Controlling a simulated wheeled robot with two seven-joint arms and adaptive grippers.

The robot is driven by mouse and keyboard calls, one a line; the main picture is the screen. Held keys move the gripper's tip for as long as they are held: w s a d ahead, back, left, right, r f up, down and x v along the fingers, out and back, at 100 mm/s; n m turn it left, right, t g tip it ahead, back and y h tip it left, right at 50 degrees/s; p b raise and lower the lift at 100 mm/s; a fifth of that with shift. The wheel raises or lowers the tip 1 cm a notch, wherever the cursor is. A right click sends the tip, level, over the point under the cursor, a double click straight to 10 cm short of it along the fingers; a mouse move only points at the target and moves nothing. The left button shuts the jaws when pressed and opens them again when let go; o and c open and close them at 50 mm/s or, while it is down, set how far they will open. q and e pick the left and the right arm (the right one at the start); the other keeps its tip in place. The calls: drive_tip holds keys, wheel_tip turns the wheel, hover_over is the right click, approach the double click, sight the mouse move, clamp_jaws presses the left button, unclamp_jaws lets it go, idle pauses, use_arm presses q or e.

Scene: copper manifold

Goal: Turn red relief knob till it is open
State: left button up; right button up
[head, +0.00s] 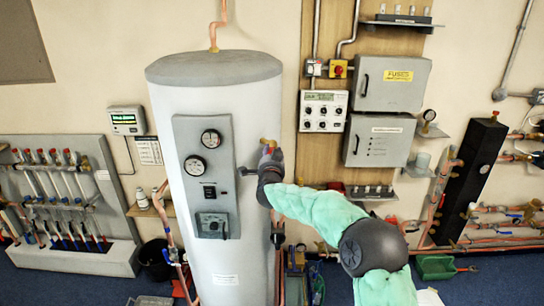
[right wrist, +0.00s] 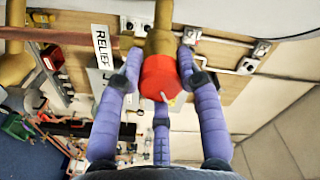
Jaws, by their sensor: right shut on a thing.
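The red relief knob (right wrist: 160,78) sits on the end of a brass valve body (right wrist: 160,42) in the right wrist view. A pale pointer shows on its lower edge. A white tag reading RELIEF (right wrist: 103,48) stands to its left. My right gripper (right wrist: 159,58) has purple fingers on both sides of the knob and is shut on it; a third finger shows below. In the head view, my right gripper (head: 268,158) is at the right side of the grey tank (head: 240,200), below a brass fitting (head: 269,142). There the gripper hides the knob. My left gripper is not in view.
A control panel (head: 207,170) with gauges is on the tank front, left of my gripper. A dial box (head: 323,111) and grey fuse cabinets (head: 392,83) hang on the wooden board to the right. A dark column with pipes (head: 470,180) stands further right.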

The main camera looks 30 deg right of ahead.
drive_tip(key=o, duration=1.1)
drive_tip(key=shift+o, duration=0.2)
drive_tip(key=shift+s, duration=0.1)
drive_tip(key=v, duration=1.2)
